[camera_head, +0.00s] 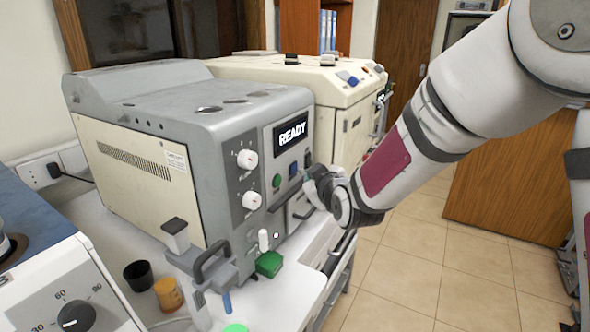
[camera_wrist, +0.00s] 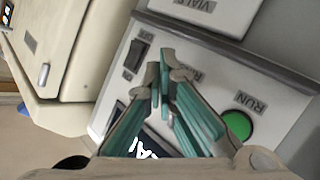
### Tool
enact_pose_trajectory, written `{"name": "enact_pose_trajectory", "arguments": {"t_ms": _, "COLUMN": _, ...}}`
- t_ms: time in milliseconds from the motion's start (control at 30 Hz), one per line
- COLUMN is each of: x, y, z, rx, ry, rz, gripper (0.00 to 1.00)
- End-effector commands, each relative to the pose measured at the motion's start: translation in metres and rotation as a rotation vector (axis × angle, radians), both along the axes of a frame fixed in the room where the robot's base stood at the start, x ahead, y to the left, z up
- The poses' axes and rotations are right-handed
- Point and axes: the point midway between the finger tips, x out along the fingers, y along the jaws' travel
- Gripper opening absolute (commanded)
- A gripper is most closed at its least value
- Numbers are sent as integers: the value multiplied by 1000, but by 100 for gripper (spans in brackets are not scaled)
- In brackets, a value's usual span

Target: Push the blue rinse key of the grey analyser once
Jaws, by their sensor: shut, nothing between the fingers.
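The grey analyser (camera_head: 240,115) stands on the white bench, its lit display (camera_head: 290,133) reading READY. On its front panel, the blue rinse key (camera_head: 293,170) shows just left of my gripper (camera_head: 309,174), and a green key (camera_head: 276,181) is further left. In the wrist view my gripper (camera_wrist: 164,73) is shut and empty, its teal fingers pointing at the panel. The green RUN key (camera_wrist: 237,125) is right of the fingers and a black rocker switch (camera_wrist: 135,56) left. The blue key is hidden there behind the fingers, beside a partly covered label. I cannot tell whether the fingertips touch it.
A cream machine (camera_head: 340,95) stands behind the analyser. A green-based item (camera_head: 269,263), a grey handled holder (camera_head: 208,270), a black cup (camera_head: 138,275) and an amber cup (camera_head: 168,294) are on the bench in front. Tiled floor (camera_head: 430,250) is open to the right.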

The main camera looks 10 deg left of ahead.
Motion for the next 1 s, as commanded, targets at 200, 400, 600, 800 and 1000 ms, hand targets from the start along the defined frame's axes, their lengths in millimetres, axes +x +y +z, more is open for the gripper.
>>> {"name": "enact_pose_trajectory", "arguments": {"t_ms": 200, "x": 2, "y": 6, "z": 0, "rx": 0, "ry": -1, "rz": -1, "gripper": 0}}
{"name": "enact_pose_trajectory", "arguments": {"t_ms": 400, "x": 2, "y": 6, "z": 0, "rx": 0, "ry": -1, "rz": -1, "gripper": 0}}
{"name": "enact_pose_trajectory", "arguments": {"t_ms": 600, "x": 2, "y": 6, "z": 0, "rx": 0, "ry": 0, "rz": 0, "gripper": 0}}
{"name": "enact_pose_trajectory", "arguments": {"t_ms": 800, "x": 3, "y": 8, "z": 0, "rx": 0, "ry": 0, "rz": 0, "gripper": 0}}
{"name": "enact_pose_trajectory", "arguments": {"t_ms": 1000, "x": 4, "y": 11, "z": 0, "rx": -1, "ry": 0, "rz": 0, "gripper": 0}}
